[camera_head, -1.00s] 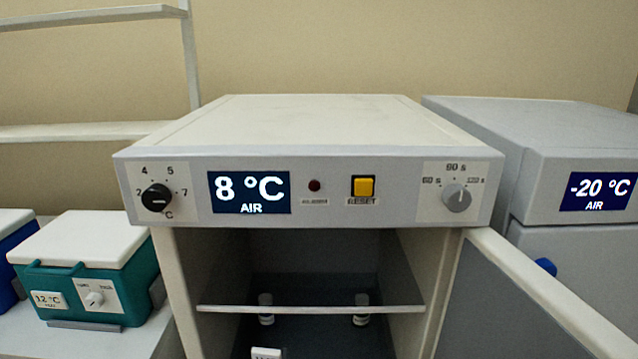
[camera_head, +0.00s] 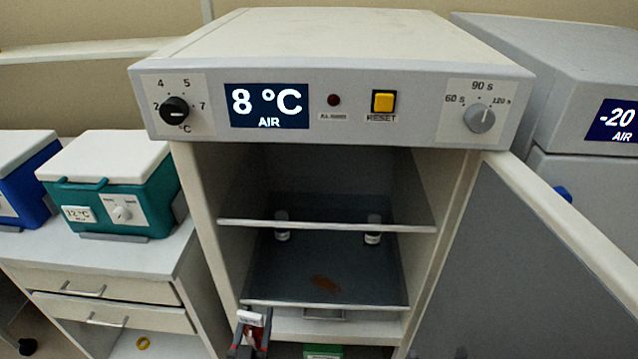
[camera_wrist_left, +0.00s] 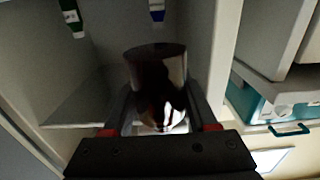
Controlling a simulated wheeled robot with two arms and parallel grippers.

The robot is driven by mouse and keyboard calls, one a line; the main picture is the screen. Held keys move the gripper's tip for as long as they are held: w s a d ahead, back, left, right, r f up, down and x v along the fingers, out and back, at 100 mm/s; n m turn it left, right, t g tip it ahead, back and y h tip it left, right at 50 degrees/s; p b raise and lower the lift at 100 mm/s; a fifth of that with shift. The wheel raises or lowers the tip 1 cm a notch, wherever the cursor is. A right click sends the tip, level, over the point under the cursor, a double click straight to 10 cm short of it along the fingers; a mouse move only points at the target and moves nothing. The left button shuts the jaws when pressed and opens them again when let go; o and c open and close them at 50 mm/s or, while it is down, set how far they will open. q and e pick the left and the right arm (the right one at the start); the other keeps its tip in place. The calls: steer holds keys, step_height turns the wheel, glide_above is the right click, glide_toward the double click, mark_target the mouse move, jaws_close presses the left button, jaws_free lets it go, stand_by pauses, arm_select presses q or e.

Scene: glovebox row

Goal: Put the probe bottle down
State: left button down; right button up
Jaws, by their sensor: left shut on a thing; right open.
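The probe bottle shows in the left wrist view as a dark brown, glossy cylinder (camera_wrist_left: 155,72) between the fingers. In the head view its light top (camera_head: 250,318) shows at the bottom, at the front left of the open cabinet. My left gripper (camera_head: 251,338) is shut on it, in front of the lower shelf's front edge (camera_head: 330,306). I cannot tell whether the bottle touches anything below. My right gripper is not clearly in view.
The cabinet (camera_head: 330,110) reads 8 °C. Its door (camera_head: 540,270) stands open at the right. A brown-orange stain (camera_head: 325,283) marks the lower surface, which otherwise looks clear. A teal cooler (camera_head: 110,195) stands left.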

arm_select(q)
steer(key=w+d+r+m+g+h, duration=0.3)
steer(key=w+d+m+g+h, duration=0.1)
steer(key=d+m+h, duration=0.3)
steer(key=w+d+r+m+g+h, duration=0.2)
steer(key=w+d+m+g+h, duration=0.3)
steer(key=d+h, duration=0.25)
step_height(320, 180, up, 12)
steer(key=w+d+n+t+y, duration=0.2)
steer(key=n+t+y, duration=0.7)
steer(key=n+y, duration=0.3)
steer(key=shift+d+f+y, duration=0.15)
steer(key=shift+y, duration=1.1)
